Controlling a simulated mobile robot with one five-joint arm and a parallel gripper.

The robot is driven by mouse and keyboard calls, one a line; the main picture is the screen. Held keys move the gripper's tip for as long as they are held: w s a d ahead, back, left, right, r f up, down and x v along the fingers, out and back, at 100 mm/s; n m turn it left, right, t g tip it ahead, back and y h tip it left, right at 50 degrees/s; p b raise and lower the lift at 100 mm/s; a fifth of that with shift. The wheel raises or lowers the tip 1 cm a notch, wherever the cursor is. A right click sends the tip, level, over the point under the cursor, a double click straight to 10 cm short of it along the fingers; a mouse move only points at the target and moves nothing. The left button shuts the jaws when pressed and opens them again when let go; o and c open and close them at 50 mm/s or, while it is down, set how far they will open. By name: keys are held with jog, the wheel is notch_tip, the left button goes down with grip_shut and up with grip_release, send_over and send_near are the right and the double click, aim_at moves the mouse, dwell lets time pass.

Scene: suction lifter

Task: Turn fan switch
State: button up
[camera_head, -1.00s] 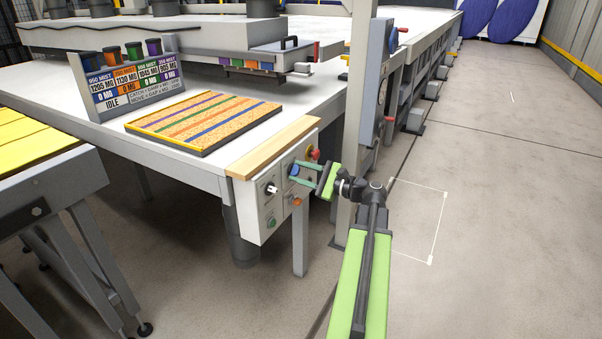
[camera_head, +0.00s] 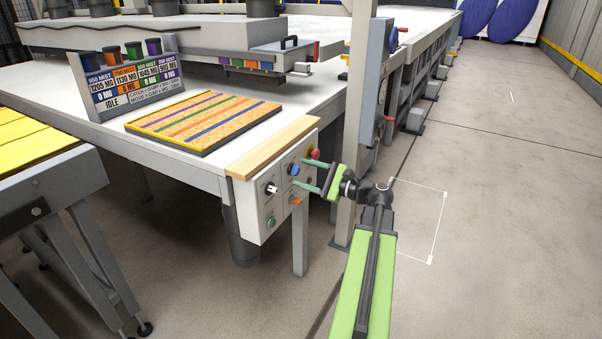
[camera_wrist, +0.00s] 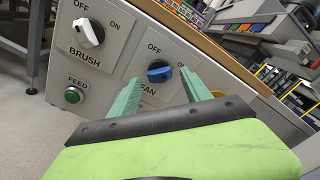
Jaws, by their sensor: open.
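The fan switch is a blue rotary knob (camera_wrist: 160,73) on a light grey control panel, under OFF and ON labels and above the word FAN. In the wrist view it shows between my two green fingertips. Its pointer direction is hard to read. In the head view the blue knob (camera_head: 293,169) sits on the panel (camera_head: 262,205) at the table's corner. My gripper (camera_head: 304,175) is open, in front of the panel and a little to the right of the knob. In the wrist view its fingers (camera_wrist: 161,84) reach towards the panel, with no visible contact.
A white BRUSH knob (camera_wrist: 89,33) and a green FEED button (camera_wrist: 74,95) lie left of the fan switch. A red button (camera_head: 315,154) and an orange one (camera_head: 296,201) are close by. A grey post (camera_head: 352,130) stands behind my gripper. Open floor lies right.

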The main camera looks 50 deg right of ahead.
jog(key=v, duration=1.5)
jog(key=shift+s, duration=0.35)
